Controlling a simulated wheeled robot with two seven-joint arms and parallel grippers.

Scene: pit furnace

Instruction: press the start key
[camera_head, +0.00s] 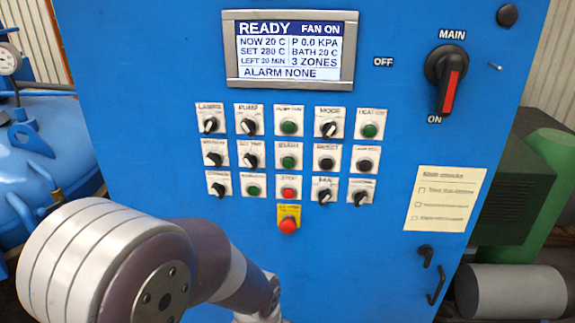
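The start key (288,162) is a green round button on a white plate, in the third column of the middle row on the blue cabinet (420,130). Its label reads START, slightly blurred. The red stop key (288,193) sits directly below it. The display (290,50) reads READY, FAN ON, NOW 20 C, SET 280 C, ALARM NONE. My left arm comes in from the lower left, in front of the cabinet's lower part. Its far end runs out at the bottom edge, below the keys, and its gripper does not show. My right gripper is out of view.
Other knobs and buttons surround the start key closely. A red button on a yellow plate (288,222) is below the stop key. The main switch (447,80) points down at ON. A paper note (444,199) and a dark latch handle (436,283) are at the right.

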